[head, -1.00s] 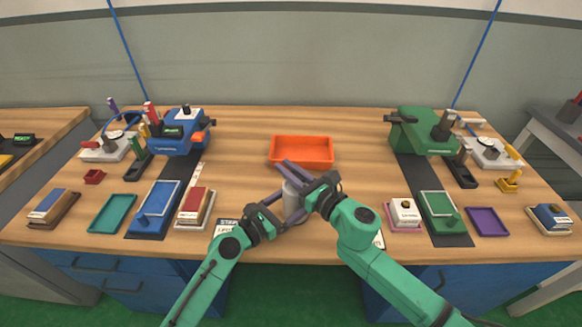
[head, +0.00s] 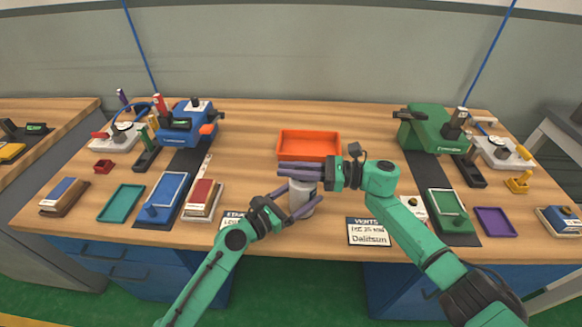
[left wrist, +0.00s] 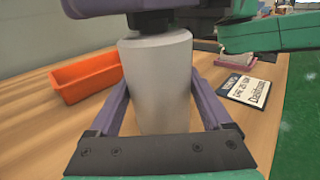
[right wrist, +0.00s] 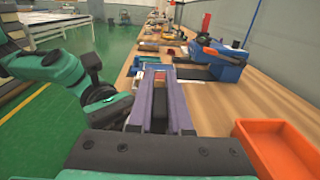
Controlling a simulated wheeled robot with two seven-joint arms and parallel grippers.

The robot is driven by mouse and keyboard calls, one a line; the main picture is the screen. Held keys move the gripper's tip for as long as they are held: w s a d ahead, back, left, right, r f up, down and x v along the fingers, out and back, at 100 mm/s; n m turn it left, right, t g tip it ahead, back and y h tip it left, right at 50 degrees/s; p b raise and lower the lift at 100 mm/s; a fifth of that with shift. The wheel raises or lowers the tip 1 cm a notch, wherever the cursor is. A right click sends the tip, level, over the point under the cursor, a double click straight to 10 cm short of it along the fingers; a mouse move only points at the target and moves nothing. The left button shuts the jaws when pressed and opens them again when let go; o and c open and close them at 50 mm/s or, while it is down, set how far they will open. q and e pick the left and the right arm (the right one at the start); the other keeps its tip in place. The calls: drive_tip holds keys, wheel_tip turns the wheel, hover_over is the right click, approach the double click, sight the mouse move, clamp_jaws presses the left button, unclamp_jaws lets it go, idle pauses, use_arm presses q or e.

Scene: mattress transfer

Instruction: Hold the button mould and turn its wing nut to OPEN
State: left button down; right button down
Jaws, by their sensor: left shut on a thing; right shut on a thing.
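The button mould is a pale grey cylinder (head: 302,202) standing upright near the table's front edge. It fills the space between my left fingers in the left wrist view (left wrist: 157,85). My left gripper (head: 308,201) is shut on its body from the front left. My right gripper (head: 284,171) lies level across the mould's top, fingers pointing left, and is shut. A narrow dark piece (right wrist: 158,112), seemingly the wing nut, sits between its fingers in the right wrist view. The nut's top and any OPEN mark are hidden in the other views.
An orange tray (head: 309,145) lies behind the mould. A printed card (head: 369,232) lies at the front edge to its right; another (head: 236,222) is partly behind my left arm. Blue (head: 186,130) and green (head: 432,132) machines stand at either side. Bare wood lies around the tray.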

use_arm(q)
drive_tip(key=shift+r, duration=0.1)
use_arm(e)
drive_tip(key=shift+d+g, duration=0.15)
drive_tip(key=shift+g, duration=0.15)
drive_tip(key=c, duration=0.8)
unclamp_jaws()
drive_tip(key=shift+c, duration=0.2)
drive_tip(key=d, duration=1.2)
drive_tip(key=shift+s, duration=0.1)
